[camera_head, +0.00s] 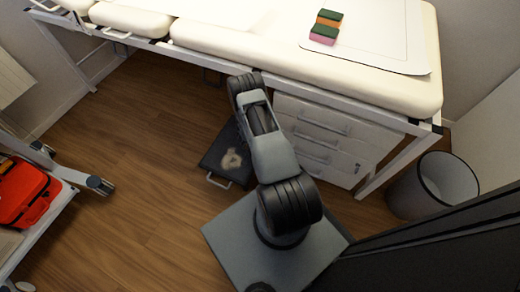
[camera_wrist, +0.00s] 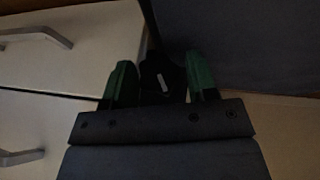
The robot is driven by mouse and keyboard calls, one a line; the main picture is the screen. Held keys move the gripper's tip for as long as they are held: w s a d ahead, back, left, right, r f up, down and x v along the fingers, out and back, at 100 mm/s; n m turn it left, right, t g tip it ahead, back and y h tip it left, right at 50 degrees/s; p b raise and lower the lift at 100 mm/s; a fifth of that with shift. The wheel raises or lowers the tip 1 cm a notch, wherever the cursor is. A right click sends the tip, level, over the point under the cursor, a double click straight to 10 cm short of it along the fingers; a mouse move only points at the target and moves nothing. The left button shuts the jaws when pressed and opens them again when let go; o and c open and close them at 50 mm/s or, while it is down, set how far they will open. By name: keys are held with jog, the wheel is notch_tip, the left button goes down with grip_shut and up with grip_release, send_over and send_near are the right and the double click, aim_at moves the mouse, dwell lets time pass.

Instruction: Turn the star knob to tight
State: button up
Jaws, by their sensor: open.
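My gripper (camera_wrist: 161,66) shows in the wrist view with two green fingers held apart, so it is open. Between the fingers is a dark shape with a small pale mark (camera_wrist: 160,80). It may be the star knob, but the view is too dark to tell its outline or whether the fingers touch it. In the head view my arm reaches down beside the white drawers, and its own links hide the gripper. No star knob can be made out there.
White drawers (camera_head: 322,140) stand under the padded couch (camera_head: 240,48); their fronts also show in the wrist view (camera_wrist: 65,70). A dark flat case (camera_head: 222,160) lies on the wood floor. A bin (camera_head: 405,190) stands right, a trolley with a red bag (camera_head: 22,190) left. Sponges (camera_head: 326,27) lie on the couch.

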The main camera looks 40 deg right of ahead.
jog(key=c, duration=0.6)
jog(key=shift+c, duration=0.2)
jog(key=shift+f+t+b, duration=0.1)
jog(key=shift+t+b, duration=0.2)
jog(key=shift+b, duration=0.05)
jog(key=t+y+b, duration=0.1)
jog(key=t+b, duration=0.1)
jog(key=b, duration=0.1)
jog(key=shift+s+f+m, duration=0.1)
jog(key=shift+s+m, duration=0.05)
jog(key=shift+m, duration=0.25)
jog(key=shift+d+t+y+b, duration=0.1)
jog(key=shift+t+y+b, duration=0.75)
jog(key=shift+b, duration=0.75)
jog(key=shift+r+m+t, duration=0.2)
jog(key=shift+m+t, duration=0.1)
jog(key=shift+t, duration=0.05)
jog(key=o, duration=0.6)
